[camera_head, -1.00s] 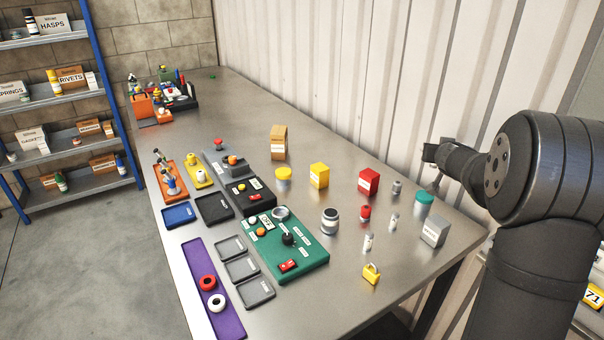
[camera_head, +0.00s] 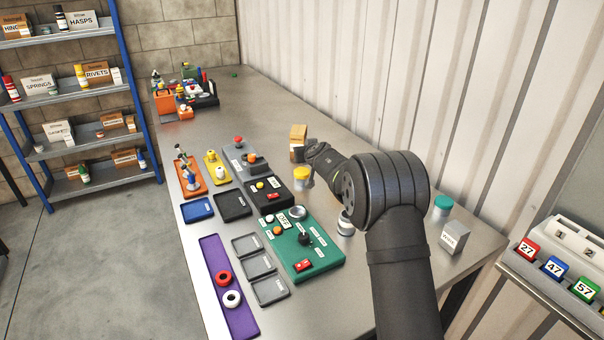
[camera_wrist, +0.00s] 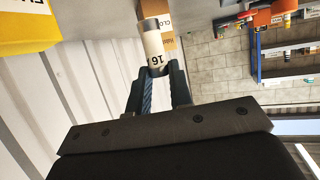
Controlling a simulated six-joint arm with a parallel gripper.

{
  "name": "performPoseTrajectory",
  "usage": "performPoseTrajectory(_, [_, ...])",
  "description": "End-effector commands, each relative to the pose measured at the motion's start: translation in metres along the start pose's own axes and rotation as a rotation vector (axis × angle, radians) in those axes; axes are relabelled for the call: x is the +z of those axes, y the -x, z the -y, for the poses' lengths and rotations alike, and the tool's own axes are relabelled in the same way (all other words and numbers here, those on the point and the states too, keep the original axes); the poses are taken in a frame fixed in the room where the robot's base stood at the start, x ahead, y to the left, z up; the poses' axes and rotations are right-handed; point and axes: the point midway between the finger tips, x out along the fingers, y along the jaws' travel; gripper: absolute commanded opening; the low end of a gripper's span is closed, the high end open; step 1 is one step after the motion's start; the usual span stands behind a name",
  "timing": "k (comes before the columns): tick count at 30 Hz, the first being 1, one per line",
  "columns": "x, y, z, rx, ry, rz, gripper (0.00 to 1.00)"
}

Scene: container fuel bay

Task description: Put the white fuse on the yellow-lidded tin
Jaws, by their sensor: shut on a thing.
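My gripper (camera_wrist: 158,74) is shut on a white fuse (camera_wrist: 154,46) marked "16", held between the fingertips in the wrist view. The fuse has a greyish end cap. In the head view, my wrist (camera_head: 325,158) is at the yellow-lidded tin (camera_head: 302,173), just behind it and to its right. The fingertips and the fuse are hard to make out there. The tin stands upright on the bench. Its lid is partly visible and looks bare. I do not make out the tin in the wrist view.
A yellow box (camera_wrist: 25,25) is close by in the wrist view. The green panel (camera_head: 312,265) and black panel (camera_head: 266,197) lie left and in front. My arm hides the bench to the right of the tin.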

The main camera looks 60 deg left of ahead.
Motion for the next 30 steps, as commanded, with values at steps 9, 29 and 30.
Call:
performPoseTrajectory(9, [0.005, -0.006, 0.013, -0.014, 0.004, 0.0, 0.0])
performPoseTrajectory(29, [0.026, -0.015, 0.013, -0.012, 0.004, -0.001, 0.0])
performPoseTrajectory(30, [0.027, -0.015, 0.013, -0.012, 0.004, 0.0, 0.0])
